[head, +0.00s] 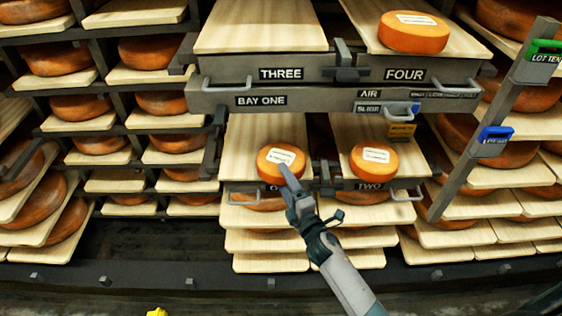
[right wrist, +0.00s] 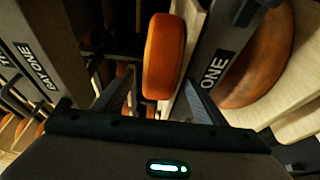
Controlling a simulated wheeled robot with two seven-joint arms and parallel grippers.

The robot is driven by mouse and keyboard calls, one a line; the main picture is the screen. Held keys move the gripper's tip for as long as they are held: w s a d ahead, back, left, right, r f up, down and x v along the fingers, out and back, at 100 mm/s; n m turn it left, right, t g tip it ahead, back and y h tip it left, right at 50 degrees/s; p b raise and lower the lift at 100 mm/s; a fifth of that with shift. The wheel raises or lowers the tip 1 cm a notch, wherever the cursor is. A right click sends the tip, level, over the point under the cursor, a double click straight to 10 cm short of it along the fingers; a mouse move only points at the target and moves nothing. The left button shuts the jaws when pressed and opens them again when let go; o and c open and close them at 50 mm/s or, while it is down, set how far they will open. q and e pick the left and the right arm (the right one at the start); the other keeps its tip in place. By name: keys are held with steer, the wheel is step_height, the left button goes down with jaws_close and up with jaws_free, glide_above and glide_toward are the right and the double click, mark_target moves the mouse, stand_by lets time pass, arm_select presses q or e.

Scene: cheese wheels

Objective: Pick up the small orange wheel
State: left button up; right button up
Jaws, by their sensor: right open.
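A small orange cheese wheel (head: 270,170) with a white label sits on the board over the plate that starts with "O", the rest hidden by my gripper. A similar labelled wheel (head: 374,161) sits on the board marked TWO, and another (head: 414,38) on the board marked FOUR. My right gripper (head: 283,172) is open in front of the left wheel and covers part of it. In the right wrist view, an orange wheel (right wrist: 163,60) shows between the open fingers (right wrist: 155,95). I cannot tell whether they touch it. My left gripper is not in view.
The board marked THREE (head: 262,27) is empty, above the grey BAY ONE beam (head: 320,98). Racks of larger wheels (head: 60,56) stand on both sides. Blue (head: 495,134) and green (head: 545,48) tags hang on the right post. Stacked boards lie below.

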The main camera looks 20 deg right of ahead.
steer(key=shift+w, duration=0.35)
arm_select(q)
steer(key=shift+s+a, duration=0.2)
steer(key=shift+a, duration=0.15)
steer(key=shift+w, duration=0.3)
arm_select(e)
steer(key=shift+c, duration=0.6)
jaws_close()
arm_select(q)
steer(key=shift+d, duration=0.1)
arm_select(e)
steer(key=shift+r, duration=0.15)
steer(key=shift+r, duration=0.15)
